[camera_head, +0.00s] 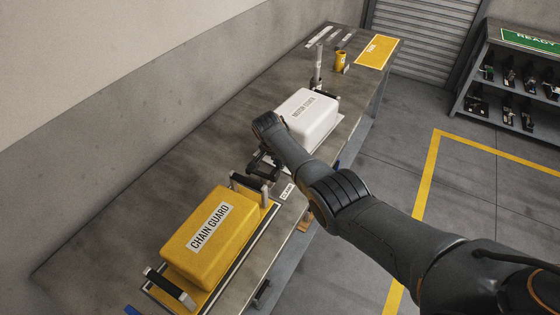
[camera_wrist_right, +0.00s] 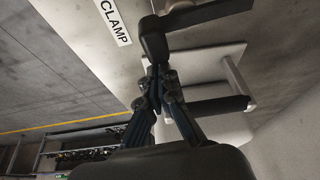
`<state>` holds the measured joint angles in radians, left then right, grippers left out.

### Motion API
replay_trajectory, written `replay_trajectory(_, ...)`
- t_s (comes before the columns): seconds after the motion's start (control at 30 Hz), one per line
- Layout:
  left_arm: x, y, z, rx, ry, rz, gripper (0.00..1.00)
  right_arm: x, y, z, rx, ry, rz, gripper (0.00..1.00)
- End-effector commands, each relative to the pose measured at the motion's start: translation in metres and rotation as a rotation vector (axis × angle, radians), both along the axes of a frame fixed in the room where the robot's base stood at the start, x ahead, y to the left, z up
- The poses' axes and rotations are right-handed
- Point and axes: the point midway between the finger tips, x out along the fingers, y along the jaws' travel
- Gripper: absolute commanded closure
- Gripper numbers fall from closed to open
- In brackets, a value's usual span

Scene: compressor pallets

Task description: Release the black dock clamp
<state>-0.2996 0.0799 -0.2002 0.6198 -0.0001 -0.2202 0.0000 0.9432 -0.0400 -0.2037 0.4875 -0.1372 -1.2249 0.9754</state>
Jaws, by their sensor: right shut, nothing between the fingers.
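The black dock clamp (camera_wrist_right: 154,40) shows in the right wrist view as a dark block with a bar going right from it, beside a white label (camera_wrist_right: 115,20) reading CLAMP. In the head view the same label (camera_head: 287,190) lies on the bench, and the clamp cannot be told apart from the dark gripper. My right gripper (camera_wrist_right: 155,73) is shut and empty, its fingertips close to the clamp's block; I cannot tell whether they touch. In the head view my right gripper (camera_head: 261,168) is low over the bench between the two covers. My left gripper is not in view.
A yellow chain guard (camera_head: 183,248) with black handles sits at the bench's near end. A white motor cover (camera_head: 318,122) sits beyond my gripper. A grey post (camera_head: 318,70) and a yellow cup (camera_head: 341,61) stand farther back. A shelf (camera_head: 505,125) stands across the floor.

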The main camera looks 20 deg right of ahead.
Motion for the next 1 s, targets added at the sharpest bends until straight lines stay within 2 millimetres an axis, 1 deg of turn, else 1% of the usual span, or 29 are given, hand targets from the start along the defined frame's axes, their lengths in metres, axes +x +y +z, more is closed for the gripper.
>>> replay_trajectory(0.77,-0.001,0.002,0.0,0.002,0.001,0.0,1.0,-0.003,0.001,-0.002,0.001,0.006,0.003,1.0)
replay_trajectory(0.87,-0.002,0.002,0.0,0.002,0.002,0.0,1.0,-0.003,0.002,0.0,0.002,0.004,0.005,1.0)
replay_trajectory(1.0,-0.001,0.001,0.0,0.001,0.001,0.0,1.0,-0.004,0.004,0.009,0.002,0.002,0.005,1.0)
